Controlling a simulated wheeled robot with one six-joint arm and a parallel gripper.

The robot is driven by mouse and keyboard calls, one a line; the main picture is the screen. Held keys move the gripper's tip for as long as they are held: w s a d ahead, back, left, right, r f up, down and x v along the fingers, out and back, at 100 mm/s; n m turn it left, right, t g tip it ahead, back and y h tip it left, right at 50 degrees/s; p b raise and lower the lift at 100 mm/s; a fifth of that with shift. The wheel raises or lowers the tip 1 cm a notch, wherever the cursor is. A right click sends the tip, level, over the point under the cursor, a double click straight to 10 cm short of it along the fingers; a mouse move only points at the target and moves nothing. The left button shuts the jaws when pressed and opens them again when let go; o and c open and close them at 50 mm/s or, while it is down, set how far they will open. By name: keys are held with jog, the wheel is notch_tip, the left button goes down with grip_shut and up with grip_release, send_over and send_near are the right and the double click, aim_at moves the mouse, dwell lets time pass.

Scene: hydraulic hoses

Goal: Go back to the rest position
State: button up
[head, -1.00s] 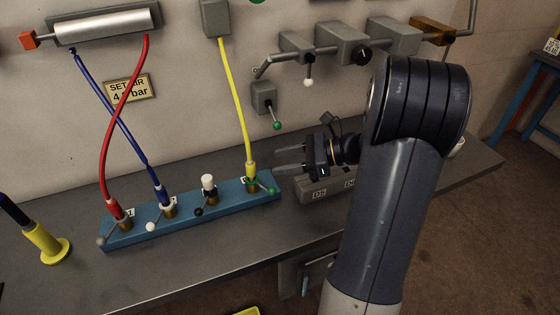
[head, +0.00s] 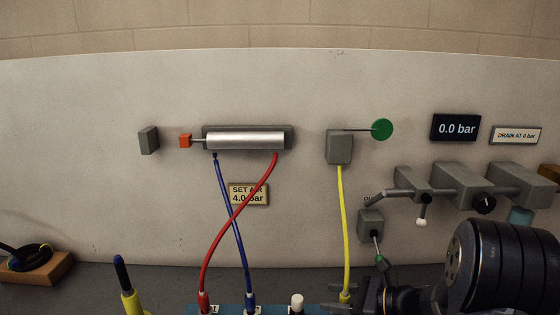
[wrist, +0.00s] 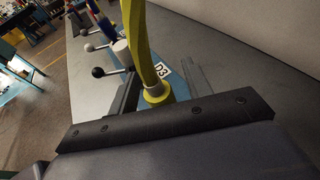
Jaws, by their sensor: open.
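My gripper (head: 332,297) is at the bottom of the head view, low by the base of the yellow hose (head: 342,230). The jaws are open. In the wrist view the yellow hose (wrist: 137,35) and its collar (wrist: 157,93) show between the two fingers, at the port labelled D3 (wrist: 161,70). I cannot tell whether a finger touches them. The hose runs from the blue manifold (head: 228,310) up to a grey wall block (head: 339,147). The manifold is mostly cut off by the head view's lower edge.
A red hose (head: 213,245) and a blue hose (head: 232,225) cross below the cylinder (head: 245,140). A lever (head: 377,247) and piping with a valve (head: 462,186) stick out from the wall right of the yellow hose. A gauge (head: 455,128) reads 0.0 bar.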

jog(key=shift+d+r, duration=0.1)
jog(key=shift+r, duration=0.35)
jog(key=shift+f, duration=0.15)
